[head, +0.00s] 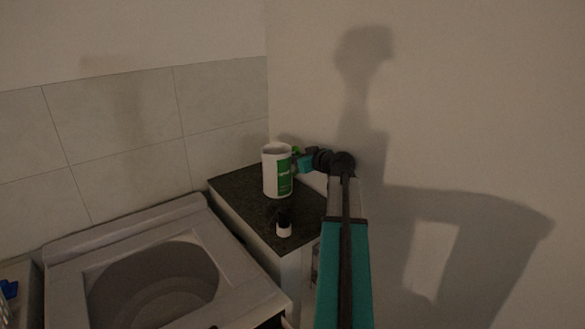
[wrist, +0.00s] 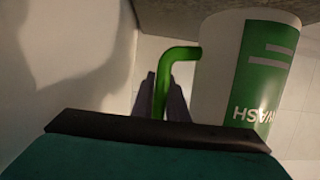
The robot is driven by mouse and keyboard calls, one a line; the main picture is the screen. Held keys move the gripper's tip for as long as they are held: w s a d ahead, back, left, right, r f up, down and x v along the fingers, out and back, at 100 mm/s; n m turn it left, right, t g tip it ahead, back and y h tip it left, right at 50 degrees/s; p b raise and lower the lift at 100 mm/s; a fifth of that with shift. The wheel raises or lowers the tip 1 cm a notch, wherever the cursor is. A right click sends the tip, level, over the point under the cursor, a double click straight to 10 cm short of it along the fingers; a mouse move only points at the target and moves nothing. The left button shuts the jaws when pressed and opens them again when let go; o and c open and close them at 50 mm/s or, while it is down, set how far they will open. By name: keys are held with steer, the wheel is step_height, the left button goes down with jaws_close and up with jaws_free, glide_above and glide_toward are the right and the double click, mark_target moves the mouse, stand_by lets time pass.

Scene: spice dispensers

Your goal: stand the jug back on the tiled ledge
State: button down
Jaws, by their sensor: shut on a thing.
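The jug (head: 271,172) is white with a green label and stands upright over the dark ledge top (head: 238,192), near its back right corner by the wall. In the wrist view the jug (wrist: 217,75) appears upside down, its green label showing "WASH", with its base end close to the dark surface at the top. I cannot tell whether it touches the ledge. My gripper (head: 299,157) reaches it from the right. In the wrist view my gripper (wrist: 163,98) is shut on the jug's green handle (wrist: 182,53), with a finger on each side.
A small white bottle with a black cap (head: 284,227) stands on the ledge in front of the jug. A top-opening washer (head: 232,262) is at the left, lower than the ledge. Tiled wall (head: 125,120) rises behind; a plain wall (head: 480,120) is at the right.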

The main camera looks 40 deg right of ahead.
stand_by(0.3)
steer(key=shift+f+p, duration=0.5)
steer(key=shift+f, duration=1.05)
steer(key=shift+d+f+p, duration=0.15)
steer(key=shift+f+p, duration=0.15)
steer(key=shift+f, duration=0.2)
steer(key=c, duration=1.7)
jaws_free()
steer(key=shift+c, duration=0.2)
steer(key=shift+r, duration=0.15)
steer(key=b+v, duration=0.3)
steer(key=v, duration=0.9)
steer(key=shift+d, duration=0.1)
